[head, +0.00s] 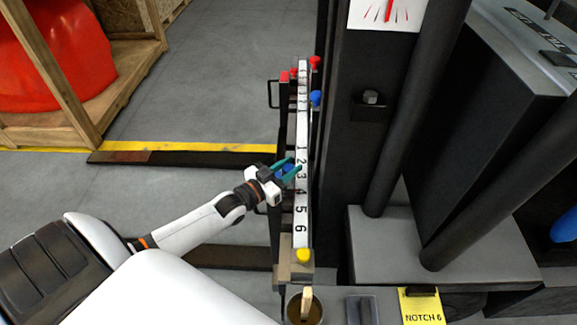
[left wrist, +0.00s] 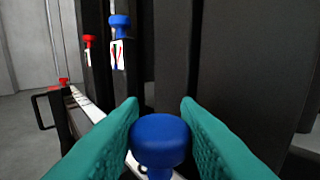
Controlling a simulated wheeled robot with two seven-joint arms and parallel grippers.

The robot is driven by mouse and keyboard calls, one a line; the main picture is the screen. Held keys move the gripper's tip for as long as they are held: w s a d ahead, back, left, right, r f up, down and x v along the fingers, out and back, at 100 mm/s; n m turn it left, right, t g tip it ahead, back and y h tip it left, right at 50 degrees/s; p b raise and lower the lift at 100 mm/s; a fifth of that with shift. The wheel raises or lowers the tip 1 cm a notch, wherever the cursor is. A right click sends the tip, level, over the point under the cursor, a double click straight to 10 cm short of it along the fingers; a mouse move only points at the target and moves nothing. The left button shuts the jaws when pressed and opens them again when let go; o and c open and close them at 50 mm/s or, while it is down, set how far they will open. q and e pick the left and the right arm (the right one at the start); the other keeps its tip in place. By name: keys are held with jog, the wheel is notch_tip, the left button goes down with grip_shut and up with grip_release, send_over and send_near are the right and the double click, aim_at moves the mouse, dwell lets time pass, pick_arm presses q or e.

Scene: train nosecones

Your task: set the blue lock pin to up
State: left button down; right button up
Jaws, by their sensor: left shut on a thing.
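A blue knob (head: 285,171) sits beside the numbered strip (head: 302,190) near the marks 2 and 3. My left gripper (head: 288,168), with green fingers, is shut on this knob. In the left wrist view the knob (left wrist: 160,140) fills the space between the fingertips, with a short stem below it partly hidden. A second blue knob (head: 316,98) stands higher up on the right side of the strip; it also shows in the left wrist view (left wrist: 120,26) above a small marked plate. I cannot tell from its looks which knob is the lock pin. My right gripper is not in view.
Red knobs (head: 315,62) sit at the strip's far end and a yellow knob (head: 303,256) at its near end. A dark column (head: 365,140) stands close on the right. A yellow card (head: 422,306) reads NOTCH 6. Open floor lies left.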

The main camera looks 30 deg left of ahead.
pick_arm(q)
jog(key=shift+w+r, duration=0.1)
jog(key=shift+r, duration=0.15)
jog(key=c, duration=1.1)
grip_release()
jog(key=shift+s+f, duration=0.1)
jog(key=shift+s, duration=0.15)
jog(key=p+v, duration=0.2)
jog(key=v, duration=0.9)
jog(key=shift+s+a, duration=0.1)
jog(key=shift+s, duration=0.25)
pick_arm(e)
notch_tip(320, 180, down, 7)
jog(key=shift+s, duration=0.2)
